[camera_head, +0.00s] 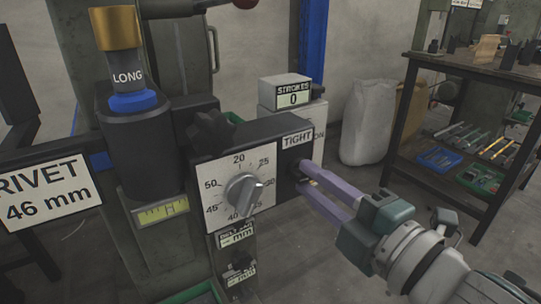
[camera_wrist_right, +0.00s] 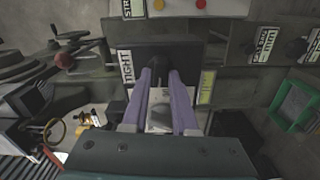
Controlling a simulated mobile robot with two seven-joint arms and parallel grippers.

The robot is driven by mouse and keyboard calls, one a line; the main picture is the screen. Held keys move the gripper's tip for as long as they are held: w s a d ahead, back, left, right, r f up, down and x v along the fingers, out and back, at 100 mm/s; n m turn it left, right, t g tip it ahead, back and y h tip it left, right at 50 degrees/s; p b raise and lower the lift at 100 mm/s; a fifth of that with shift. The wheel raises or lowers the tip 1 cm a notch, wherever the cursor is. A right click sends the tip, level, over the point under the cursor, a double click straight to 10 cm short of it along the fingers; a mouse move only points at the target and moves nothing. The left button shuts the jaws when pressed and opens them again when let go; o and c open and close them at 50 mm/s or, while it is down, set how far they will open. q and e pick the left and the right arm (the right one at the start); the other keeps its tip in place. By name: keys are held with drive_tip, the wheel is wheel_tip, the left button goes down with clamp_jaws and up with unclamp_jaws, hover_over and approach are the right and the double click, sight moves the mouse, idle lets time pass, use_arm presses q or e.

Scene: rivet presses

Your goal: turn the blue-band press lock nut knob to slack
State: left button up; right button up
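The blue-band press (camera_head: 135,135) stands at left in the head view, with a gold top, a LONG label and a blue ring (camera_head: 133,102). Its lock nut knob (camera_head: 293,168) is small and dark, on the front panel below a TIGHT label (camera_head: 298,138). The label also shows in the right wrist view (camera_wrist_right: 126,68). My right gripper (camera_head: 302,174) has its two purple fingers reaching the knob from the right. In the wrist view the fingertips (camera_wrist_right: 161,76) are apart, one on each side of the dark knob. Contact with it is unclear. My left gripper is out of view.
A numbered dial with a silver pointer (camera_head: 243,193) is beside the knob. A black lobed knob (camera_head: 211,131) is above it. A STROKES counter (camera_head: 288,94) reads 0 behind the panel. A dark shelf table (camera_head: 470,66) with tools stands at right.

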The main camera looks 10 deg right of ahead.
drive_tip(key=o, duration=0.3)
drive_tip(key=p+v, duration=0.1)
drive_tip(key=v, duration=0.9)
drive_tip(key=shift+r+p, duration=0.1)
drive_tip(key=shift+p, duration=0.2)
